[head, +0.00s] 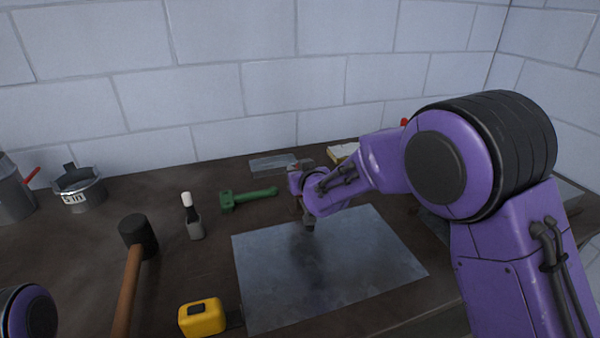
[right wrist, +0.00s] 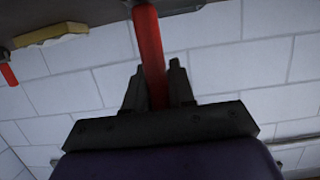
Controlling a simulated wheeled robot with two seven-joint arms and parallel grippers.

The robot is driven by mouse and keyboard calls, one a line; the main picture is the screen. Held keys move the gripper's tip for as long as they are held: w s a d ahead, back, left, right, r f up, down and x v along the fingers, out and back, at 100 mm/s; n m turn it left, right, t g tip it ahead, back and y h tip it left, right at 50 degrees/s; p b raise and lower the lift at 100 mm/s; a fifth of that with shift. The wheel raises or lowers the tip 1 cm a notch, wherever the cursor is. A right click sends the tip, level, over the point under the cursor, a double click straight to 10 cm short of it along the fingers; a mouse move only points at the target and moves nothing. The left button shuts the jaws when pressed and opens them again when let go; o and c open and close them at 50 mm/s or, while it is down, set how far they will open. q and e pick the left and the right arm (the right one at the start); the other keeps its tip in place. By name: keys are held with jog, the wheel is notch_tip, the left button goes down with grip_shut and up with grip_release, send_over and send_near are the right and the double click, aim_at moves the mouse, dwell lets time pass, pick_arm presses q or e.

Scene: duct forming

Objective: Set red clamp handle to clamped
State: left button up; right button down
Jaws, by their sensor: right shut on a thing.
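The red clamp handle (right wrist: 150,50) runs down from the top of the right wrist view, between the two dark fingers of my right gripper (right wrist: 156,76). The gripper is shut on it. The handle's upper end meets a dark part at the top edge of that view. In the head view my right gripper (head: 303,184) is above the back edge of the large metal sheet; the held handle is hidden there behind the hand. My left gripper is not in view.
A flat metal sheet (head: 320,265) lies on the bench. Around it are a green tool (head: 250,198), a brush (head: 193,218), a mallet (head: 137,240) and a yellow tape measure (head: 202,318). A pale-yellow block (head: 343,151) sits near the wall. Another red handle (right wrist: 8,75) shows at far left.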

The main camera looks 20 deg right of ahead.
jog(key=c, duration=1)
grip_release()
jog(key=shift+w, duration=0.1)
jog(key=shift+c, duration=0.2)
jog(key=b+v, duration=0.1)
jog(key=v, duration=0.9)
jog(key=shift+s+r, duration=0.15)
jog(key=shift+s, duration=0.1)
